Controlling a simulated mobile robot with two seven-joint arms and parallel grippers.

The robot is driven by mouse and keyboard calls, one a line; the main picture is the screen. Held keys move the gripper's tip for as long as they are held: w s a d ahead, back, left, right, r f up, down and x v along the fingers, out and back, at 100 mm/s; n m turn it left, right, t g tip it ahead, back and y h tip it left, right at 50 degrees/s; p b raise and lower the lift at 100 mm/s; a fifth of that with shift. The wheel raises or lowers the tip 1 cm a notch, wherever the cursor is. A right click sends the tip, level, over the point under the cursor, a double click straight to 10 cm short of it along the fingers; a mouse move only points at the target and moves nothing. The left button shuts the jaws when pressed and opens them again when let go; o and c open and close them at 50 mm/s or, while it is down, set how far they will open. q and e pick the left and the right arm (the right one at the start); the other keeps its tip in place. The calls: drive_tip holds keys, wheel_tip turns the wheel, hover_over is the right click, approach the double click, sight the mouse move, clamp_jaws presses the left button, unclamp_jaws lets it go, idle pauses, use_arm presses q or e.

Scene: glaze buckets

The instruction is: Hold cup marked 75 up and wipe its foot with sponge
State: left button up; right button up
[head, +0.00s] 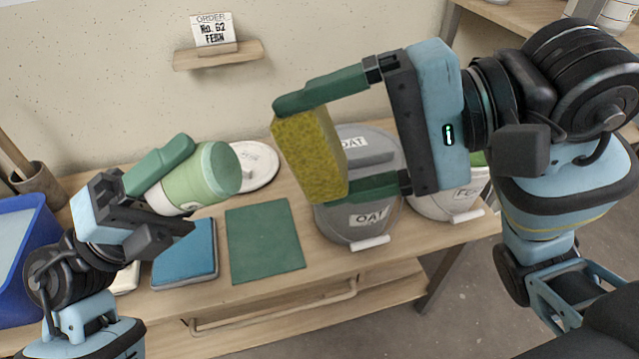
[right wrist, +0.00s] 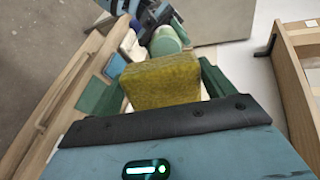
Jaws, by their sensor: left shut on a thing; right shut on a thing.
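My left gripper (head: 158,172) is shut on a cup (head: 185,190), held tilted on its side above the bench. The cup is green with a white band, and its round green end faces right. No number shows on the cup. My right gripper (head: 338,143) is shut on a yellow sponge (head: 308,160), held in the air to the right of the cup, with a gap between them. The sponge also shows in the right wrist view (right wrist: 160,85) between the green fingers, with the cup (right wrist: 165,42) beyond it.
A grey bucket labelled OAT (head: 385,180) and a paler bucket (head: 445,203) stand on the bench (head: 310,268). A green mat (head: 263,240), a blue pad (head: 186,255), a white round lid (head: 257,165) and a blue bin (head: 20,270) are there. An order card (head: 212,30) sits on a shelf.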

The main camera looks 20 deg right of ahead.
sight(275, 141)
drive_tip(key=shift+s+d+r, duration=0.1)
drive_tip(key=shift+s+r, duration=0.25)
drive_tip(key=shift+r, duration=0.2)
drive_tip(key=shift+x, duration=2.95)
drive_tip(key=shift+w+a+f, duration=0.15)
drive_tip(key=shift+w+a, duration=0.05)
drive_tip(key=shift+a, duration=0.4)
drive_tip(key=shift+w+a+r, duration=0.1)
drive_tip(key=shift+a+r, duration=0.15)
drive_tip(key=shift+r, duration=0.75)
drive_tip(key=shift+d+f, duration=0.2)
drive_tip(key=shift+f, duration=0.3)
drive_tip(key=shift+d+f, duration=0.15)
drive_tip(key=shift+f, duration=0.35)
